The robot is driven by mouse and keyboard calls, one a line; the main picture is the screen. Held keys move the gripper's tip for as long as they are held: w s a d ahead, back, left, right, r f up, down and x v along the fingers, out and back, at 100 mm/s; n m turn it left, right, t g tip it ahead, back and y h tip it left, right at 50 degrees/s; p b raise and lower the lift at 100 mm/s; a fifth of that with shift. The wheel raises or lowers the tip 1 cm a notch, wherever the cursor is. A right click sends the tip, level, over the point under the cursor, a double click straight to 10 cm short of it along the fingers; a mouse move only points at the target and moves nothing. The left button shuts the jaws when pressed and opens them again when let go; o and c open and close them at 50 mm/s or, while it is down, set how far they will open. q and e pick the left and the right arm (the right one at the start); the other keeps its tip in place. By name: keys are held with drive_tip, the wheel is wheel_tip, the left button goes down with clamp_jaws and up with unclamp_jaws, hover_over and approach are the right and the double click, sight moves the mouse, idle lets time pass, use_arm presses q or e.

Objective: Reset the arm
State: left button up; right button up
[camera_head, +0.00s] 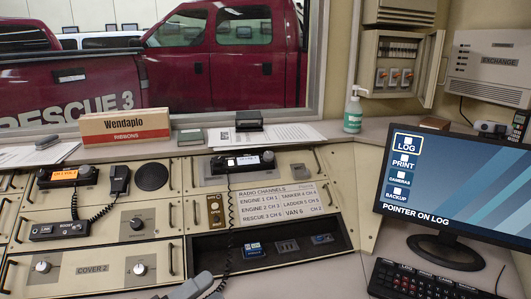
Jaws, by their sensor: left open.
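My left gripper (203,287) shows only in part at the bottom edge, in front of the console's lower panels. It is grey, open, and I see nothing held in it. The console (100,222) is beige, with radios, knobs and handles. A black coiled cord (230,225) hangs down close to my left gripper; I cannot tell whether they touch. My right gripper is not in view.
A dark open recess (290,248) with small devices lies right of my left gripper. A monitor (455,185) and black keyboard (425,281) stand at the right.

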use_arm(q)
drive_tip(key=s+a+f+n+t+y+p, duration=0.15)
drive_tip(key=a+f+n+y, duration=0.35)
drive_tip(key=n, duration=0.5)
drive_tip(key=s+a+f+n+t+y+p, duration=0.1)
drive_tip(key=s+a+f+n+y, duration=0.2)
drive_tip(key=f+n+y, duration=0.5)
drive_tip(key=s+a+f+n+g+y+p, duration=0.1)
drive_tip(key=s+f+n+g, duration=0.4)
drive_tip(key=s+f+n, duration=0.3)
drive_tip(key=shift+s+a+f+n, duration=0.3)
drive_tip(key=shift+s+a+f, duration=0.15)
drive_tip(key=shift+s, duration=0.8)
drive_tip(key=c, duration=0.3)
